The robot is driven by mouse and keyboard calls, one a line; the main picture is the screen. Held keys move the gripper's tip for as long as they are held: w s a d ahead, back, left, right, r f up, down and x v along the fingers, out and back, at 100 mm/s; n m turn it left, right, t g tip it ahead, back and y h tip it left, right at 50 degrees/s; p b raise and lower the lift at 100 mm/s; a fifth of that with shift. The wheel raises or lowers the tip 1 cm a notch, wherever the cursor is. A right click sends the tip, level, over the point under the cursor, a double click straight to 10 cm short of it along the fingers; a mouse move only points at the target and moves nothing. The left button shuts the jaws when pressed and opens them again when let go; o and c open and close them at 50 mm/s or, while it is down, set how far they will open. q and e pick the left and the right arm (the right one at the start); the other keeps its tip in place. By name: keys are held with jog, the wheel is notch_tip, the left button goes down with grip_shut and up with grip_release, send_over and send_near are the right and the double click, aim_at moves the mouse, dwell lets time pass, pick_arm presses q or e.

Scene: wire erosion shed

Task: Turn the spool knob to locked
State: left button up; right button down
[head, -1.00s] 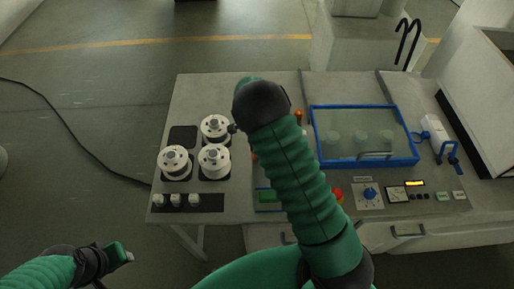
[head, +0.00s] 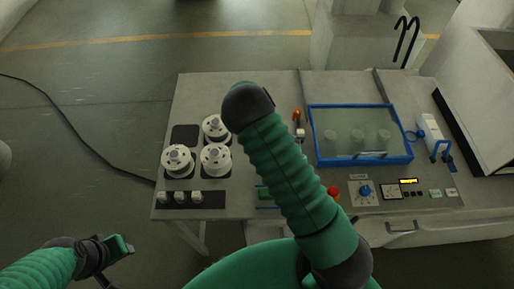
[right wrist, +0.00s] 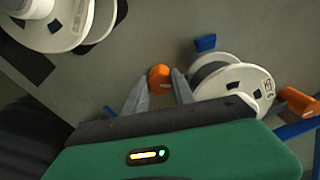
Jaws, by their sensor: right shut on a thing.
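In the right wrist view an orange knob (right wrist: 160,78) with a pale mark on its face stands between the fingertips of my right gripper (right wrist: 160,84). The fingers are shut on it. A white spool (right wrist: 243,80) sits just right of the fingers, partly covered by the gripper. In the head view my right forearm hides the knob and the right gripper. My left gripper (head: 124,247) is at the lower left, off the bench and empty; its finger gap is too small to make out.
Several white spools, one of them here (head: 178,160), stand on the left of the bench (head: 215,95). A blue-framed clear lid (head: 360,107), a blue dial (head: 365,190) and a red button (head: 334,192) are right of my forearm. An orange-topped part (head: 297,116) stands beside the lid.

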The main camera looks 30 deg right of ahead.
pick_arm(q)
jog(key=shift+r, duration=0.2)
pick_arm(e)
jog(key=shift+w+r+m, duration=0.2)
jog(key=shift+w+m, duration=0.1)
jog(key=shift+m, duration=0.3)
jog(key=c, duration=1.4)
grip_release()
jog(key=o, duration=0.3)
jog(key=shift+a+f, duration=0.1)
pick_arm(q)
jog(key=shift+w+a+f, duration=0.1)
jog(key=shift+w+a, duration=0.05)
jog(key=shift+a, duration=0.15)
pick_arm(e)
jog(key=shift+o, duration=0.2)
jog(key=shift+a, duration=0.1)
jog(key=shift+s, duration=0.2)
